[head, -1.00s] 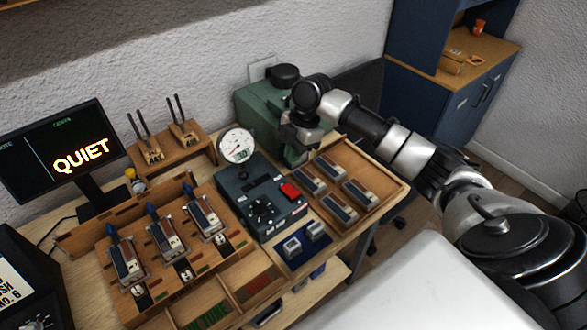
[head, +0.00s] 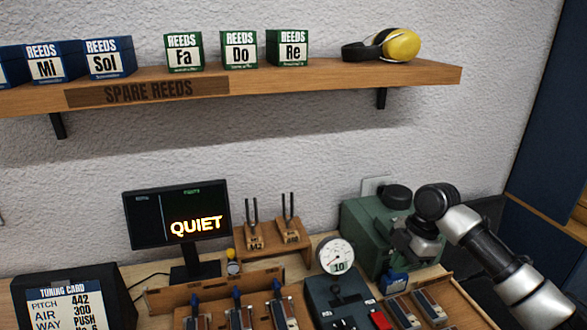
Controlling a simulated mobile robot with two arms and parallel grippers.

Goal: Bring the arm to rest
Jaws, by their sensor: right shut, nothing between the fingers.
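My right arm comes in from the lower right. Its right gripper (head: 418,254) points down in front of the green machine (head: 362,226), above the back of the wooden tray (head: 462,304). It is shut and empty; its fingertips are small and hard to make out. A small blue piece (head: 396,281) with pale marking shows just below it; I cannot tell whether they touch. My left gripper is not in view.
The shelf (head: 300,80) with reed boxes and yellow earmuffs (head: 401,45) is above. The monitor (head: 178,214) reads QUIET. Tuning forks (head: 272,222), a round gauge (head: 336,255) and a control box (head: 335,293) stand left of the arm. The tray holds grey-blue blocks.

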